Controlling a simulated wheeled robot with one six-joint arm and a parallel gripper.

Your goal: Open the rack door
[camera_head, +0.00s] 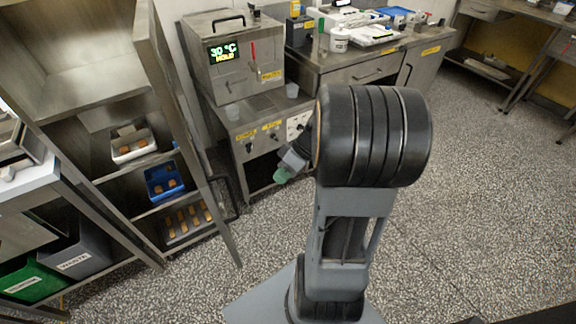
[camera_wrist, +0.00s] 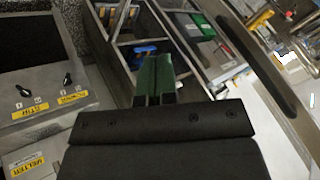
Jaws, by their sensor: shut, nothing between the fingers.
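The rack (camera_head: 100,110) stands at the left in the head view, with trays on its shelves. Its metal door (camera_head: 192,130) stands swung out from the rack, seen nearly edge-on, and the shelves are exposed. A black handle (camera_head: 235,205) shows at the door's right side. My gripper (camera_head: 283,175) has green fingertips and is to the right of the door, apart from it in the picture. In the wrist view, the green fingers (camera_wrist: 154,80) are together and empty, with the rack's shelf opening (camera_wrist: 130,30) behind them.
A machine with a lit display (camera_head: 226,55) stands on a cabinet behind the door. A counter (camera_head: 370,65) with small items is to its right. A green bin (camera_head: 30,280) and a grey bin (camera_head: 75,256) sit lower left. Speckled floor (camera_head: 480,200) at the right is clear.

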